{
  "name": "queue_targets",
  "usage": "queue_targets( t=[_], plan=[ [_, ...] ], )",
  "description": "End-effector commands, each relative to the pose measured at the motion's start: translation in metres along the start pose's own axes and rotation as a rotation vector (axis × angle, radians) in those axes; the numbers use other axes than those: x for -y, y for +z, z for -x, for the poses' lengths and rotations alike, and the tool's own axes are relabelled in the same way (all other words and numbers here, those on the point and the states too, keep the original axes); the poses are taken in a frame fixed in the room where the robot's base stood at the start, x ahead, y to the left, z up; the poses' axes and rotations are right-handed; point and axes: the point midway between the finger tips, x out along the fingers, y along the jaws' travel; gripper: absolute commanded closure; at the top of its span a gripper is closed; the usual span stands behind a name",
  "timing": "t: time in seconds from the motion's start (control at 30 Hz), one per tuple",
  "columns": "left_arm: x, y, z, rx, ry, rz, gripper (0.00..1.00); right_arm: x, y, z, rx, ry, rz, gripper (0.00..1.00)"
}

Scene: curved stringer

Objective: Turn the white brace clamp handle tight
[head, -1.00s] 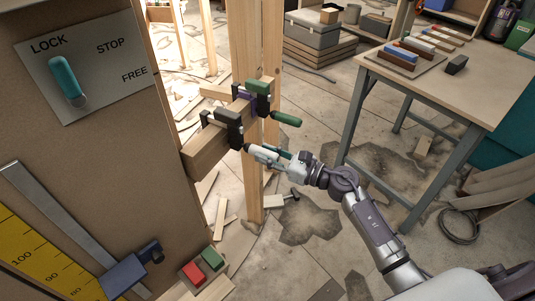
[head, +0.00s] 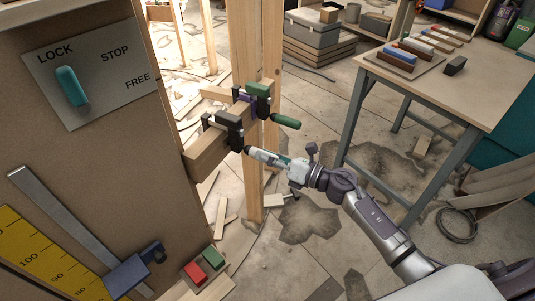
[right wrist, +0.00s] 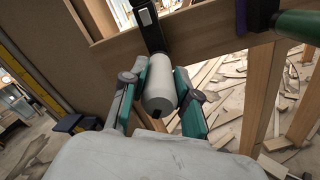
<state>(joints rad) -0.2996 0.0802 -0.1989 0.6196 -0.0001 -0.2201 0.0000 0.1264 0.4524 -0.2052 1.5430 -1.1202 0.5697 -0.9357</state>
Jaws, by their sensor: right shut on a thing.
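The white clamp handle (head: 258,154) sticks out to the right of the nearer black brace clamp (head: 229,130), which sits on a horizontal wooden brace (head: 202,155). My right gripper (head: 279,163) is shut around the white handle, coming from the lower right. In the right wrist view, the handle (right wrist: 160,92) lies between the two teal-padded fingers of the gripper (right wrist: 164,84), with its free end toward my palm. Its far end meets the black clamp (right wrist: 150,28). My left gripper is not in view.
A second clamp with a green handle (head: 285,121) sits just behind on the same brace, close to my gripper. An upright wooden post (head: 248,190) stands beside them. A lever panel (head: 95,70) is on the left and a workbench (head: 480,75) on the right.

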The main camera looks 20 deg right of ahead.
Motion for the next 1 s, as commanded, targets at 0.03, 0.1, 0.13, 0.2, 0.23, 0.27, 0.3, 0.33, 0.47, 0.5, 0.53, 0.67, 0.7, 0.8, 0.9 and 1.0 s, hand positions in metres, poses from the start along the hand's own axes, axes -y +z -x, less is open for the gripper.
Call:
queue_targets(
  t=[0.03,0.1,0.13,0.2,0.23,0.27,0.3,0.33,0.47,0.5,0.53,0.67,0.7,0.8,0.9,1.0],
  plan=[
    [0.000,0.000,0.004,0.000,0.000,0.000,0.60,0.000,0.002,0.000,-0.001,-0.002,-0.045,1.00],
    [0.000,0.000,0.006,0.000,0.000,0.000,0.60,0.000,0.002,0.000,0.000,-0.002,-0.112,1.00],
    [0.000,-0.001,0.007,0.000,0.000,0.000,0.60,0.000,0.002,0.000,-0.001,-0.002,-0.139,1.00],
    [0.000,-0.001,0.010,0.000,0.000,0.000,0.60,0.000,0.002,0.000,-0.002,-0.002,-0.207,1.00],
    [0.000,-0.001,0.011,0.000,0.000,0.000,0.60,0.000,0.002,0.000,-0.001,-0.002,-0.235,1.00],
    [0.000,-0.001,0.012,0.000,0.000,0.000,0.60,0.000,0.002,0.000,-0.001,-0.002,-0.265,1.00],
    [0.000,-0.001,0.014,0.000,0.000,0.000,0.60,0.000,0.002,0.000,-0.001,-0.002,-0.303,1.00],
    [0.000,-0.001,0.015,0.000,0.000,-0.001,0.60,0.000,0.002,0.000,-0.001,-0.002,-0.331,1.00],
    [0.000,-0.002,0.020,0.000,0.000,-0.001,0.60,0.001,0.002,0.001,0.000,-0.003,-0.455,1.00],
    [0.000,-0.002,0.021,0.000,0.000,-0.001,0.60,0.001,0.001,0.001,-0.001,-0.004,-0.491,1.00],
    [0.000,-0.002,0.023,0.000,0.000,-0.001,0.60,0.001,0.001,0.001,0.000,-0.003,-0.521,1.00],
    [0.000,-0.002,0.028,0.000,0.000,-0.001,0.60,0.001,0.001,0.000,0.000,-0.003,-0.643,1.00],
    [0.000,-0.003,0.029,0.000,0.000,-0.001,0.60,0.002,0.001,0.000,0.000,-0.003,-0.682,1.00],
    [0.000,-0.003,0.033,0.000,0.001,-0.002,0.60,0.002,0.001,0.000,0.001,-0.002,-0.777,1.00],
    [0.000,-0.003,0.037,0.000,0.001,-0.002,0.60,0.002,0.001,0.001,0.000,-0.003,-0.872,1.00],
    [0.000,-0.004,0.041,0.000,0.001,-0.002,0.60,0.002,0.001,0.001,0.001,-0.003,-0.967,1.00]
  ],
)
